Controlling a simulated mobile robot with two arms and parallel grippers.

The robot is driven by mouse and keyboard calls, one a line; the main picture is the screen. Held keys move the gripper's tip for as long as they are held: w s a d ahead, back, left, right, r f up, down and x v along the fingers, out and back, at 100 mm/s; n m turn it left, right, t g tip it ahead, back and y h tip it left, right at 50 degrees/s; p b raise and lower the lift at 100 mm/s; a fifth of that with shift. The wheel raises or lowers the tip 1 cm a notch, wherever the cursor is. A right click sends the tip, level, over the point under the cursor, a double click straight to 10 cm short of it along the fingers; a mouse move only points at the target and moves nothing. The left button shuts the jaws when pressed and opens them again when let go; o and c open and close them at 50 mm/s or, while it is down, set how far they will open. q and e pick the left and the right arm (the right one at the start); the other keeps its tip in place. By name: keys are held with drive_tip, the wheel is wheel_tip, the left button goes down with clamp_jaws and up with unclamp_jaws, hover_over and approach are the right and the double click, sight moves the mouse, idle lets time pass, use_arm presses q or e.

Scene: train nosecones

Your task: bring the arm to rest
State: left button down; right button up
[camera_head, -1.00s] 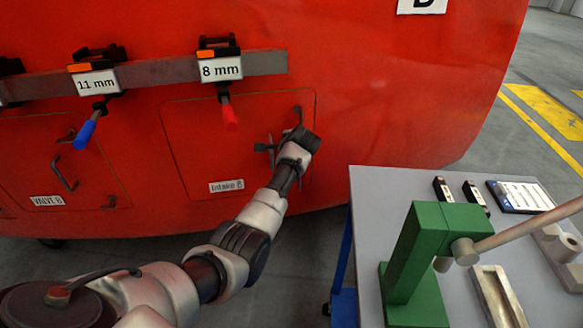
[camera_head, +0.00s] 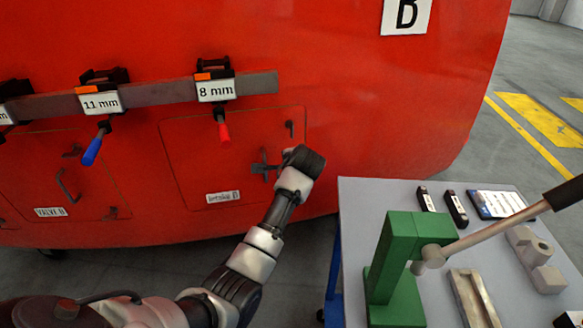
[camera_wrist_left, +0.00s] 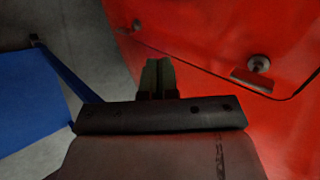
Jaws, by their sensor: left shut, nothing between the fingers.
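My left arm reaches up from the bottom left in the head view. Its wrist end is in front of the lower right of the Intake B hatch (camera_head: 190,160) on the red nosecone (camera_head: 350,110). My left gripper (camera_wrist_left: 159,68) shows in the left wrist view with its fingers together and nothing between them. The red nosecone fills the right of that view (camera_wrist_left: 220,40). The gripper's fingertips are hidden behind the wrist in the head view. My right gripper is not in view.
A grey-topped table (camera_head: 360,195) with a green press (camera_head: 400,260) stands right of the arm. A rail (camera_head: 155,93) with labelled clamps runs across the nosecone above the hatch. Open floor (camera_head: 520,170) lies at the right.

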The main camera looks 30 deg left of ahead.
use_arm(q)
drive_tip(key=shift+s+d+r, duration=0.25)
drive_tip(key=shift+s, duration=0.05)
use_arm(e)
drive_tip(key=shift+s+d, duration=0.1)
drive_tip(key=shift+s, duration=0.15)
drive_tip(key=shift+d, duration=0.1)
